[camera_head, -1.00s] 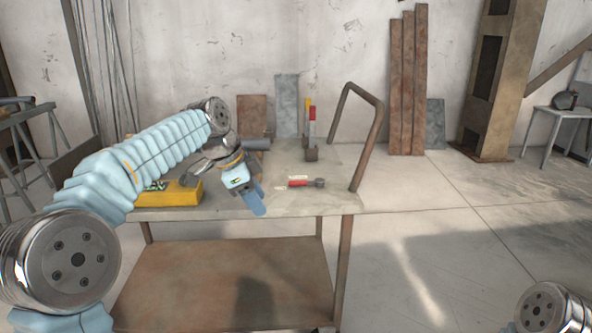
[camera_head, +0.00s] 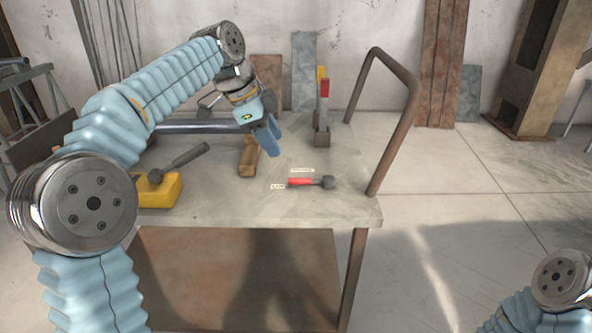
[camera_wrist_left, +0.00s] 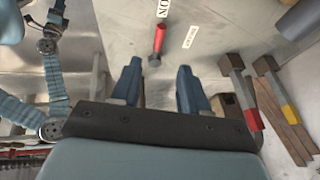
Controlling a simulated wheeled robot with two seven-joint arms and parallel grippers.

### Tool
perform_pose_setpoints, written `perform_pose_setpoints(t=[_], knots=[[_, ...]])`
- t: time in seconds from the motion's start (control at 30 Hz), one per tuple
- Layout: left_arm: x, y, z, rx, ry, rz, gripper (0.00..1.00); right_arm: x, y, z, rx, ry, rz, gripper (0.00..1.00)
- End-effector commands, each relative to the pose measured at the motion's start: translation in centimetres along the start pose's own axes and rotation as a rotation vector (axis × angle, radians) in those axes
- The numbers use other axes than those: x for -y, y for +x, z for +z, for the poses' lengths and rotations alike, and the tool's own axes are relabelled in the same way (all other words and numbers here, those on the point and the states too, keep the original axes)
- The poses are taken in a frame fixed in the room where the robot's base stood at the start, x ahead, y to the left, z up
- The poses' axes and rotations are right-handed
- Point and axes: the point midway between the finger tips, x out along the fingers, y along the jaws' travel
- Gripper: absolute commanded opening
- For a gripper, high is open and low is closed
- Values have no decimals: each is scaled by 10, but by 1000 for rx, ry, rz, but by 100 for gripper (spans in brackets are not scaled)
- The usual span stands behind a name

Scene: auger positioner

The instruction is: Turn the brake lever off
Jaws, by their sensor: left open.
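The brake lever (camera_head: 303,182) has a red handle and a dark round pivot at its right end, low on the table top. Its red handle points left at a small white label (camera_head: 277,186). In the left wrist view this label (camera_wrist_left: 163,8) reads ON, and the lever (camera_wrist_left: 159,40) points at it. A second white label (camera_head: 301,170) lies just behind the handle. My left gripper (camera_head: 271,140) is open and empty, above the table, behind and left of the lever. Its fingertips (camera_wrist_left: 159,68) show on either side of the pivot in the wrist view, apart from it. My right gripper is out of view.
Two upright levers stand at the back, one red-tipped (camera_head: 324,88) and one yellow-tipped (camera_head: 320,73). A wooden block (camera_head: 249,160), a grey pipe (camera_head: 195,127) and a yellow box (camera_head: 160,193) are to the left. A bent rail (camera_head: 397,130) rises at the table's right end.

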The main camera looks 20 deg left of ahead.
Motion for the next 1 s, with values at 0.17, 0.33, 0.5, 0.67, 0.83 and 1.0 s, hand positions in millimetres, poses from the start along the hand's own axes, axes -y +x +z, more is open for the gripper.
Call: perform_pose_setpoints(t=[0.17,0.33,0.5,0.67,0.83,1.0], knots=[[-2,44,1,2,0,5,44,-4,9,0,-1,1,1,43],[-1,82,1,1,0,4,44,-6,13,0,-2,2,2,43],[-1,107,0,1,0,2,44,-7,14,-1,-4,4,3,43],[0,118,0,0,0,1,44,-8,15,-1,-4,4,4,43],[0,119,0,0,0,0,44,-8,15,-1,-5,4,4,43],[0,119,0,0,0,1,35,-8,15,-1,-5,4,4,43]])
